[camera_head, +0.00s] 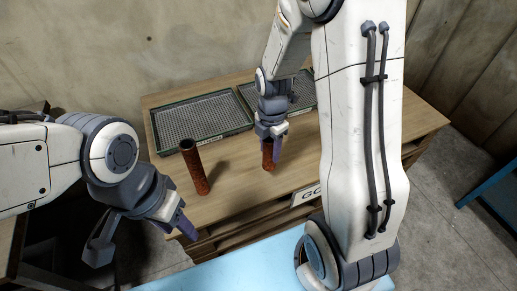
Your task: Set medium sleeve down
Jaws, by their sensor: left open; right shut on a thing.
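My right gripper (270,148) is shut on a rust-red cylindrical sleeve (268,160), likely the medium sleeve. The sleeve is upright, and its lower end appears at or just above the wooden table top; I cannot tell whether it touches. The fingers hide part of its upper end. A taller rust-red sleeve (196,170) with a dark open top stands on the table to the left, apart from the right gripper. My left gripper (140,236) is open and empty, low at the left, in front of the table's left corner.
Two trays with grey mesh floors, a left one (202,120) and a right one (302,93), lie at the back of the wooden table (235,170). A white sign (306,194) is on the table's front. A light blue surface (225,274) is in the foreground. Bare table lies between the sleeves.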

